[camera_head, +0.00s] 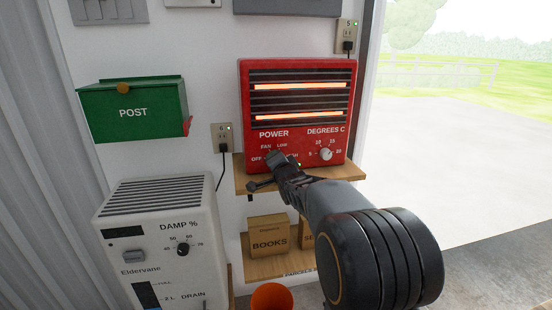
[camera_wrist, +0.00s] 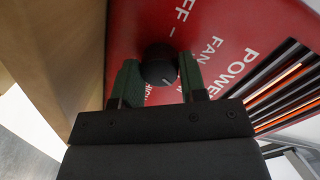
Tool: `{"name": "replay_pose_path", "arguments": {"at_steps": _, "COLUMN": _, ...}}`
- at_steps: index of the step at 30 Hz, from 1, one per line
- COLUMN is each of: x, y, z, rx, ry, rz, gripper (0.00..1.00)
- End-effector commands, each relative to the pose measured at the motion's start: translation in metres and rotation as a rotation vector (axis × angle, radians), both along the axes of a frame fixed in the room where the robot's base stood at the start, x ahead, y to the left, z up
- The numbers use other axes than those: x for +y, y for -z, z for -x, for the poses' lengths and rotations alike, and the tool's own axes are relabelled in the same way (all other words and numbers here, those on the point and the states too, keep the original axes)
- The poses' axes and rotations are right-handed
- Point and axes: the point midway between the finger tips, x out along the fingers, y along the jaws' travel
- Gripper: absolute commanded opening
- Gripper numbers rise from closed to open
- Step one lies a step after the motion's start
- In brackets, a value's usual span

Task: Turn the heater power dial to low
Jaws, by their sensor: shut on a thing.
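The red heater (camera_head: 299,122) stands on a wooden shelf, with its two bars glowing orange. Its POWER label and the FAN, LOW and OFF marks show in the head view; the power dial there is hidden behind my gripper (camera_head: 270,168). In the wrist view the black round power dial (camera_wrist: 158,66) sits between the two green fingers of my gripper (camera_wrist: 157,72), which is shut on it. A small white mark on the dial points toward the lower right of that view. The right finger partly covers the lettering there, so the setting is hard to read.
The degrees dial (camera_head: 326,154) is right of my gripper on the heater. The wooden shelf (camera_head: 240,178) edge lies close below. A dehumidifier (camera_head: 130,215) and a green post box (camera_head: 133,110) are left. An orange pot (camera_head: 271,297) stands low in front.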

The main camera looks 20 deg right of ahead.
Motion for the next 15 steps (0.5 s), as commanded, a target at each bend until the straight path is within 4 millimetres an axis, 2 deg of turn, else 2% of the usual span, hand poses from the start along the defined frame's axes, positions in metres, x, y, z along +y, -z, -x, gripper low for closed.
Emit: {"name": "replay_pose_path", "arguments": {"at_steps": 15, "x": -0.0004, "y": -0.0008, "z": -0.0002, "rx": -0.017, "ry": 0.001, "rz": -0.070, "gripper": 0.15}}
